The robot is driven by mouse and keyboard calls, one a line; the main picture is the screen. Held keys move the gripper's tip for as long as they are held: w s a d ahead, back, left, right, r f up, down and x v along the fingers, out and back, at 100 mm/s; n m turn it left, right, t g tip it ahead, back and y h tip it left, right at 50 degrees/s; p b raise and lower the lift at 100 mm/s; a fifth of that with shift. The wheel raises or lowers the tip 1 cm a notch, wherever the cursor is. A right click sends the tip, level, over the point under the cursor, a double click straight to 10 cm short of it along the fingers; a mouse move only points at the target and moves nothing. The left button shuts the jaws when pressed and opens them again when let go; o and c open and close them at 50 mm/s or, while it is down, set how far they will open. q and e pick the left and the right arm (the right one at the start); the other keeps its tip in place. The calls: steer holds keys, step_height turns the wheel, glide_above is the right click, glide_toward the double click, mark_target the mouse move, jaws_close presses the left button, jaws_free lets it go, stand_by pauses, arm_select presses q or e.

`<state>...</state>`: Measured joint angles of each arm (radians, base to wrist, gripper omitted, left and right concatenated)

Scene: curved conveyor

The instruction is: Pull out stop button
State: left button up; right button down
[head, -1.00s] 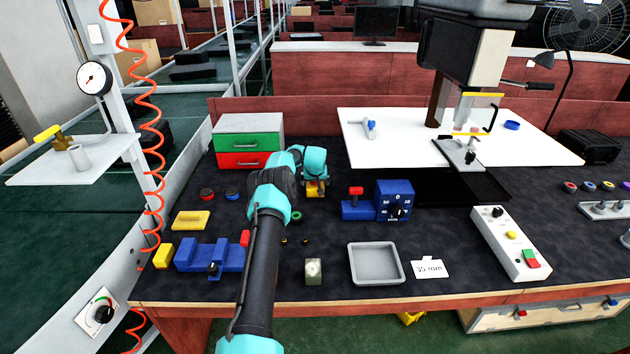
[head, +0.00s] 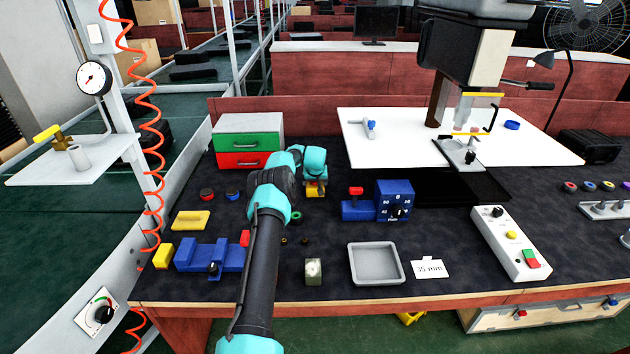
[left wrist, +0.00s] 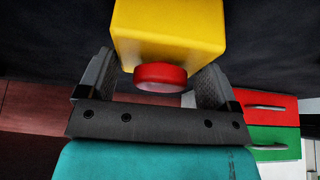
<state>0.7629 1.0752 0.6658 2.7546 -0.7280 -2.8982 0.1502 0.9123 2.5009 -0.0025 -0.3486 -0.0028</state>
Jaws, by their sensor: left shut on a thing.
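The stop button is a yellow box (head: 316,192) with a round red head (left wrist: 160,76). In the head view the box stands on the dark bench mat in front of the drawer unit, partly hidden under my wrist. In the left wrist view the yellow housing (left wrist: 168,30) fills the top middle, with the red head facing my palm. My left gripper (left wrist: 160,72) has one finger on each side of it and is shut on the stop button. I cannot tell whether the fingers press on the red head or the housing. My right gripper is not in view.
A drawer unit (head: 247,142), green over red, stands behind on the left. A blue box with a dial (head: 395,201) is close on the right. A grey tray (head: 375,280) and a blue fixture (head: 208,256) lie nearer the front edge. A control box (head: 511,243) stands further right.

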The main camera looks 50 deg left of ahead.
arm_select(q)
steer(key=shift+w+a+r, duration=0.1)
steer(key=shift+w+r, duration=0.1)
steer(key=shift+r, duration=1.35)
steer(key=c, duration=0.7)
steer(key=shift+o, duration=0.2)
steer(key=shift+s, duration=0.1)
steer(key=shift+f, duration=0.3)
steer(key=shift+s+d+r, duration=0.1)
steer(key=shift+d+r, duration=0.1)
steer(key=shift+r, duration=0.05)
steer(key=o, duration=1.4)
steer(key=shift+a+r, duration=0.1)
